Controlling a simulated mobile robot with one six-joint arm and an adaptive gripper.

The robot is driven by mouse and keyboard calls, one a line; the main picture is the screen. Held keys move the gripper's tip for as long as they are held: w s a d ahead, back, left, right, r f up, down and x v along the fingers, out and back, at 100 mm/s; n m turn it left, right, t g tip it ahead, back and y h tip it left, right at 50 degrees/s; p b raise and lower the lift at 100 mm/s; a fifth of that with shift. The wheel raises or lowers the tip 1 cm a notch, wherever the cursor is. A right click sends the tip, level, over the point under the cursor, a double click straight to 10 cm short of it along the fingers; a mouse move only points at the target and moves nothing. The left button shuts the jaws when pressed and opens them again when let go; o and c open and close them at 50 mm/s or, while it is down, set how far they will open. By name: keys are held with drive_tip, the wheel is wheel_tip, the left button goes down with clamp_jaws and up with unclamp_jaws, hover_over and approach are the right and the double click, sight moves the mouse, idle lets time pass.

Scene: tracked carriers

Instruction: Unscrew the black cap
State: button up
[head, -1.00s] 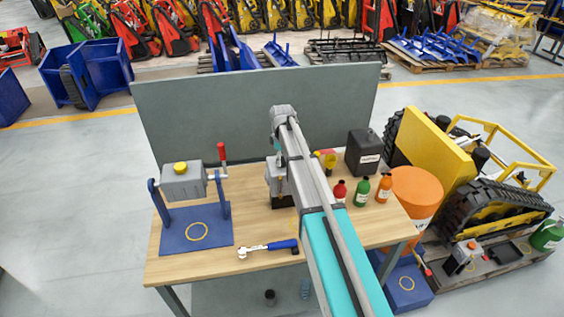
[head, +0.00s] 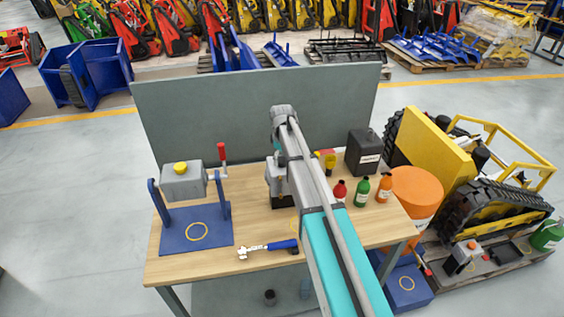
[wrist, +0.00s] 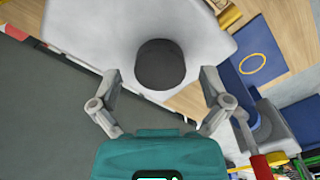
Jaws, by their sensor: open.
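The black cap (wrist: 160,64) is round and dark, on a light grey housing (wrist: 100,40) in the wrist view. My gripper (wrist: 158,88) is open, with one finger on each side of the cap and gaps between them and it. I cannot tell the height of the fingertips above the cap. In the head view the grey unit (head: 275,185) stands mid-bench, partly behind my arm. The cap is hidden there.
A grey unit with a yellow cap (head: 180,168) sits on a blue stand (head: 185,238) at left. A blue-handled tool (head: 268,248) lies at the bench front. Several bottles and a black canister (head: 363,155) stand at right. A grey panel (head: 240,115) rises behind.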

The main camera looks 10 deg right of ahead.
drive_tip(key=m, duration=0.6)
drive_tip(key=shift+m, duration=0.7)
drive_tip(key=m, duration=0.6)
drive_tip(key=shift+m, duration=1.9)
drive_tip(key=m, duration=0.2)
drive_tip(key=shift+m, duration=0.4)
drive_tip(key=m, duration=0.6)
drive_tip(key=shift+m, duration=0.4)
